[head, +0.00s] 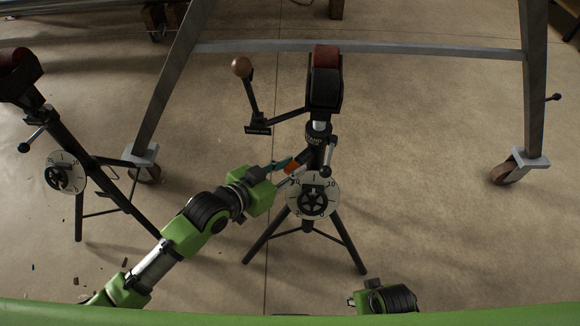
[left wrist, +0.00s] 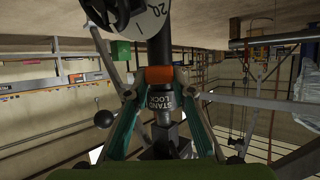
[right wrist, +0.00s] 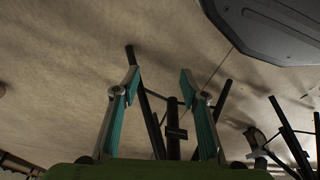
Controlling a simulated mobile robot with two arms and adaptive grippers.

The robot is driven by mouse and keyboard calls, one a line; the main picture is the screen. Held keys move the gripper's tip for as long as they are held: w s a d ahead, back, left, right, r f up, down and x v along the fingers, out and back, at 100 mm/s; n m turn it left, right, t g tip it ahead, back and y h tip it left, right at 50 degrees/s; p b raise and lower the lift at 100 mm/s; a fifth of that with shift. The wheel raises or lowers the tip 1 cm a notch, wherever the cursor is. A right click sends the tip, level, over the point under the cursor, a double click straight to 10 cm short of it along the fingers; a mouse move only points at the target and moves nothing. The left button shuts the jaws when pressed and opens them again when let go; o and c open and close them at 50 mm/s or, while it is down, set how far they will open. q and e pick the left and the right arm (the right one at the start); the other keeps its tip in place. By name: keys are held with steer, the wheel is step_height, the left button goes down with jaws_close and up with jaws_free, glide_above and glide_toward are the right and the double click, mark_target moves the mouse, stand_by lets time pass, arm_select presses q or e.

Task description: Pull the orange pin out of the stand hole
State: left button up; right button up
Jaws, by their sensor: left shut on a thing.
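The orange pin (head: 293,167) is at the upper post of the middle pipe stand (head: 318,132), just above its round dial. In the left wrist view the orange pin (left wrist: 160,74) shows as a short orange block across the black post, between the fingertips. My left gripper (head: 290,167) reaches in from the lower left and is shut on the pin. Its teal fingers (left wrist: 160,80) show on both sides of the pin. The hole itself is hidden. My right gripper (right wrist: 160,85) is open and empty in its wrist view, with stand legs beyond it.
A second pipe stand (head: 62,130) stands at the left, close to my left arm. A grey wheeled frame (head: 360,48) spans the back. The floor right of that stand is clear.

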arm_select(q)
steer(key=shift+s+a, duration=0.15)
steer(key=shift+s+a+p, duration=0.1)
steer(key=shift+p, duration=0.2)
arm_select(e)
steer(key=shift+d+f, duration=0.1)
steer(key=shift+f, duration=0.7)
steer(key=shift+s+f, duration=0.1)
arm_select(q)
steer(key=shift+s+a, duration=0.15)
steer(key=shift+s, duration=0.1)
arm_select(e)
steer(key=shift+s+f, duration=0.65)
steer(key=shift+f, duration=0.15)
